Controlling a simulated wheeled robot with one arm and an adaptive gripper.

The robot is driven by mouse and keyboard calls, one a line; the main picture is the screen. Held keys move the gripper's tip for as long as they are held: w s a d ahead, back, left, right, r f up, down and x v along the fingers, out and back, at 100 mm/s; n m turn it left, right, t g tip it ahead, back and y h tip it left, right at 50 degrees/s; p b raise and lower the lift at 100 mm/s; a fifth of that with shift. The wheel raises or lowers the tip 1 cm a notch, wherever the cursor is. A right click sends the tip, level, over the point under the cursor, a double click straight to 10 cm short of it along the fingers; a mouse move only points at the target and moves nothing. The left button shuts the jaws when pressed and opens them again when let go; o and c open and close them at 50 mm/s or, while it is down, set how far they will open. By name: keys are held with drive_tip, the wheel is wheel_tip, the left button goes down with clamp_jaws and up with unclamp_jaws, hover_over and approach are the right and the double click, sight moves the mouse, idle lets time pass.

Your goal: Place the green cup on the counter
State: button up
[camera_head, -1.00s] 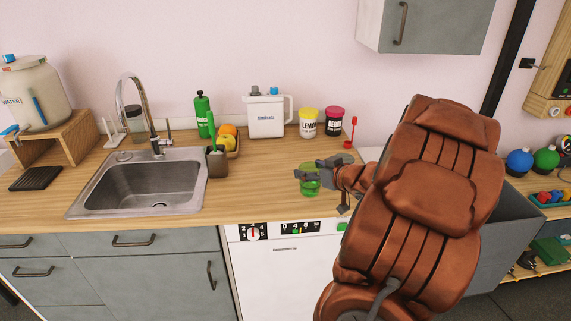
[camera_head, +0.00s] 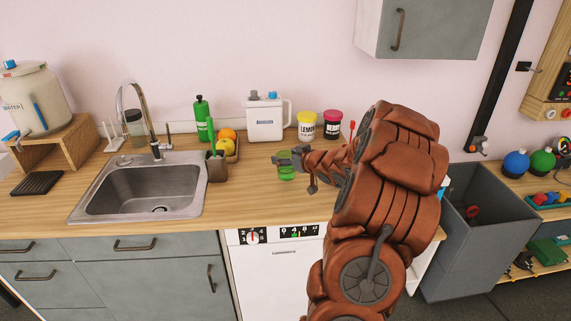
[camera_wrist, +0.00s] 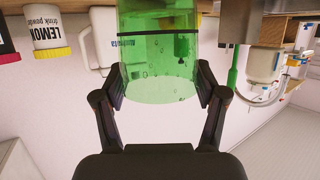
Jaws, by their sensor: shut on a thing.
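The green cup (camera_head: 287,172) is a clear green tumbler over the wooden counter (camera_head: 255,197), right of the sink. My gripper (camera_head: 285,161) is shut on it. In the wrist view the cup (camera_wrist: 158,60) sits between the two dark fingers (camera_wrist: 158,92), one on each side. The wrist view is upside down relative to the room. I cannot tell whether the cup's base touches the counter or hangs just above it. My brown arm comes in from the right and hides part of the counter.
Behind the cup stand a white jug (camera_head: 264,118), a yellow-lidded LEMON tub (camera_head: 307,125) and a dark tub with a pink lid (camera_head: 332,125). To the left are a utensil holder (camera_head: 217,165), a fruit tray (camera_head: 233,154) and the sink (camera_head: 140,190). The counter front is clear.

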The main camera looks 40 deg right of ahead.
drive_tip(key=shift+w, duration=0.45)
drive_tip(key=shift+f+p, duration=0.3)
drive_tip(key=shift+f, duration=1.5)
drive_tip(key=shift+s+f, duration=0.1)
drive_tip(key=shift+f, duration=0.05)
drive_tip(key=o, duration=1.3)
drive_tip(key=shift+s+r, duration=0.15)
drive_tip(key=shift+r, duration=0.05)
drive_tip(key=b+v, duration=0.1)
drive_tip(key=v, duration=1)
drive_tip(key=shift+s+r, duration=0.15)
drive_tip(key=shift+s, duration=0.2)
